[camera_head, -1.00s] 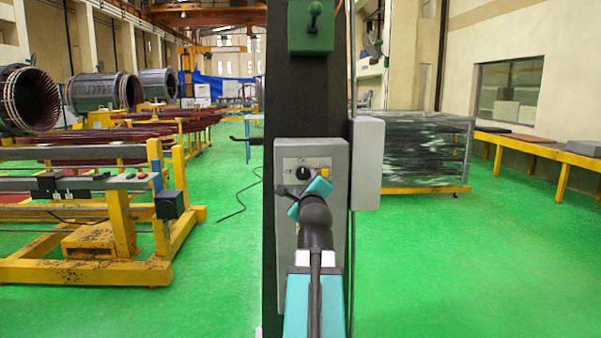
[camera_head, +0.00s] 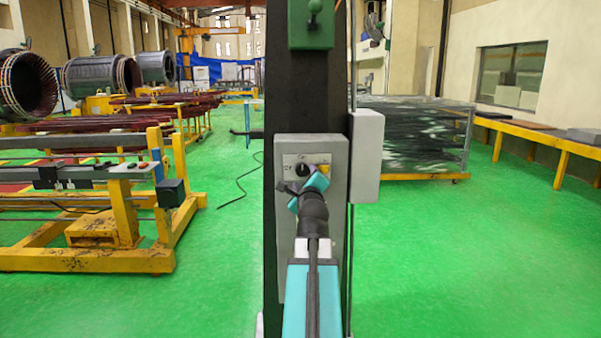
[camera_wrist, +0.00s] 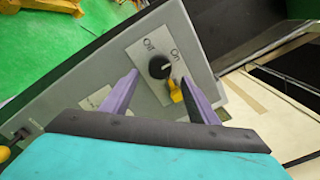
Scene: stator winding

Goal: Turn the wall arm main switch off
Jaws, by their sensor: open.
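The main switch is a black rotary knob (camera_wrist: 160,66) on a pale plate with "Off" and "On" labels, in the wrist view. A light mark on the knob points to the right, roughly toward the "On" side. The knob also shows small on the grey box (camera_head: 326,157) in the head view. My gripper (camera_wrist: 160,77) is open, its two purple fingers on either side of the knob's lower part. I cannot tell whether they touch it. In the head view my gripper (camera_head: 298,191) is just below the knob, its fingers partly hidden.
A yellow part (camera_wrist: 175,91) sits just below the knob, between the fingers. The box is mounted on a dark column (camera_head: 285,80). A grey side box (camera_head: 366,155) is to its right. Yellow frames (camera_head: 120,210) stand left.

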